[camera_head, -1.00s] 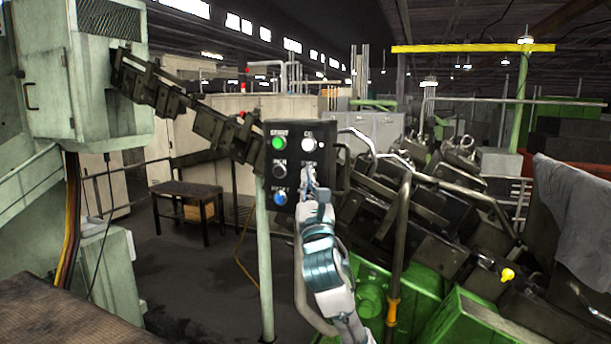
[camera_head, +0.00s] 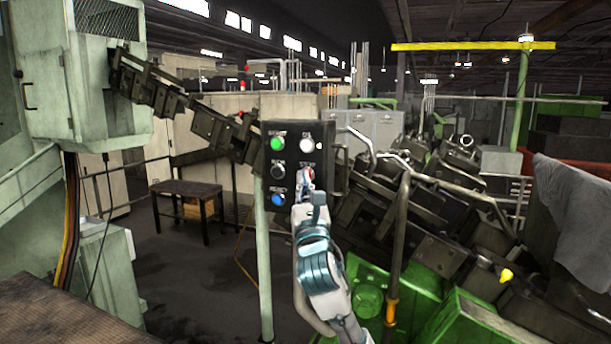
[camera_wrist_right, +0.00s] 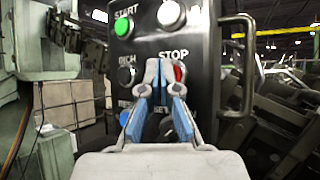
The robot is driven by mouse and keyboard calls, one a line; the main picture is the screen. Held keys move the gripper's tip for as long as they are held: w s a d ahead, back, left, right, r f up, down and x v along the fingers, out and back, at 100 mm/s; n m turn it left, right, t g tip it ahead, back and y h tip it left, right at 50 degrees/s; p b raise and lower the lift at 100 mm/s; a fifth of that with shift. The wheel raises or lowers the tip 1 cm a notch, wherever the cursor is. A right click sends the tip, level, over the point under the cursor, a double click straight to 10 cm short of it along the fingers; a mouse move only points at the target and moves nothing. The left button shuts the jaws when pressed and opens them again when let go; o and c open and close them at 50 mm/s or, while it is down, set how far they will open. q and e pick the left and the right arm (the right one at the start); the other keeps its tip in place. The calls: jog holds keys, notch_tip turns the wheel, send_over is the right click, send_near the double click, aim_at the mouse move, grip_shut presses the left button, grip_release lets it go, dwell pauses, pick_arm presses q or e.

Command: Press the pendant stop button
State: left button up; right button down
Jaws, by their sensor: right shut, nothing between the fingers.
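The black pendant box (camera_head: 325,140) stands on a pale green post in the head view. It bears a green START button (camera_head: 277,144), a white button (camera_head: 307,145), a dark button (camera_head: 278,171) and a blue RESET button (camera_head: 278,198). The red stop button (camera_wrist_right: 180,71) shows under its STOP label in the right wrist view, partly hidden by my right gripper (camera_wrist_right: 161,65). In the head view the right gripper (camera_head: 304,178) is shut and empty, its tips in front of the stop button; contact cannot be told. My left gripper is not in view.
A bent metal handle (camera_wrist_right: 243,62) stands along the pendant's right side. Green machinery (camera_head: 465,318) and dark machine parts fill the right. A small dark table (camera_head: 185,188) stands on the open floor behind, left of the pendant post (camera_head: 264,260).

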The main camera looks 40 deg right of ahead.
jog(key=shift+a, duration=0.2)
jog(key=shift+a, duration=0.15)
jog(key=a, duration=0.1)
jog(key=s+a, duration=0.1)
jog(key=a, duration=0.1)
jog(key=s+a+p, duration=0.1)
jog(key=shift+s+a, duration=0.15)
jog(key=shift+a, duration=0.1)
dwell(0.9)
